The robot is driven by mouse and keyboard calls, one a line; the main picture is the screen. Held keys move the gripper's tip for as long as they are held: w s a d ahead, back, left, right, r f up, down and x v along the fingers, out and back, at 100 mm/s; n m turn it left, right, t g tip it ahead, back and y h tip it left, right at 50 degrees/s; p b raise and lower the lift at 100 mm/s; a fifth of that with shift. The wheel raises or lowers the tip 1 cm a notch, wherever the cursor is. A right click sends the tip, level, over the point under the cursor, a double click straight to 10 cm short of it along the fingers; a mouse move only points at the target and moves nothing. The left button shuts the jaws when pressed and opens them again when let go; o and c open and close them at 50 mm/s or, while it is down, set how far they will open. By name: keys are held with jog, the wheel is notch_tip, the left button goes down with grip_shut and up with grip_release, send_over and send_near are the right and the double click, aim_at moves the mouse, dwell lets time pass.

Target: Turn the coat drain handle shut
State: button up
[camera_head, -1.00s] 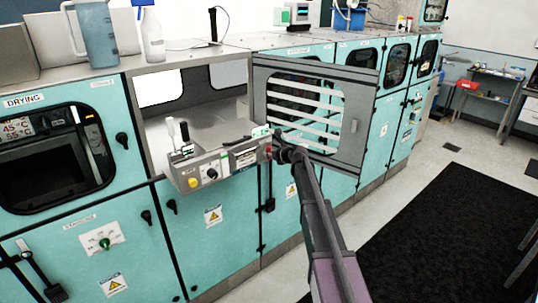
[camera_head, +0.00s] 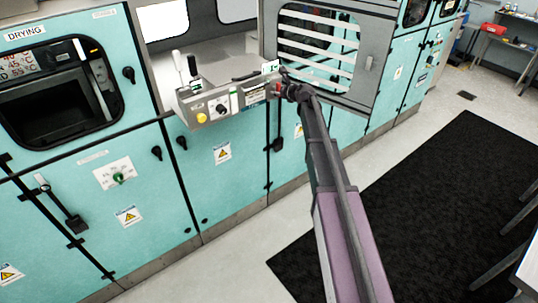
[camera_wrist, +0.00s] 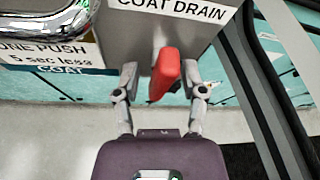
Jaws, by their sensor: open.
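The coat drain handle (camera_wrist: 165,75) is a red lever below the "COAT DRAIN" label (camera_wrist: 172,8) in the wrist view. It also shows as a small red spot (camera_head: 275,89) at the right end of the control panel in the head view. My gripper (camera_wrist: 161,82) is open, with one finger on each side of the red handle. A gap shows on the left side; whether the right finger touches the handle I cannot tell. In the head view my arm reaches up to the panel and hides most of the handle.
The grey control panel (camera_head: 222,105) has knobs and a yellow button. A slatted grey door (camera_head: 367,70) stands open behind my gripper. Teal cabinet fronts (camera_head: 205,180) line the wall.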

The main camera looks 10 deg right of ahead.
jog(key=shift+s+f+n+t+h+b, duration=0.1)
jog(key=shift+n+t+h+b, duration=0.5)
jog(key=shift+n, duration=0.6)
jog(key=n+t+h+b, duration=0.1)
jog(key=n, duration=0.1)
jog(key=shift+n, duration=0.4)
jog(key=shift+n+t+h+b, duration=0.5)
jog(key=shift+n+t+b, duration=0.3)
jog(key=shift+n+b, duration=0.45)
jog(key=shift+n, duration=0.35)
jog(key=shift+n+t+b, duration=0.8)
jog(key=shift+n+b, duration=0.25)
jog(key=shift+n, duration=0.55)
jog(key=s+d, duration=0.2)
jog(key=s, duration=1.2)
jog(key=s+a+f+n+g+y, duration=0.4)
jog(key=s+a+f+n+g, duration=0.5)
jog(key=s+n, duration=0.4)
jog(key=shift+s+a+f, duration=0.15)
jog(key=shift+s+f, duration=0.4)
jog(key=shift+f, duration=0.15)
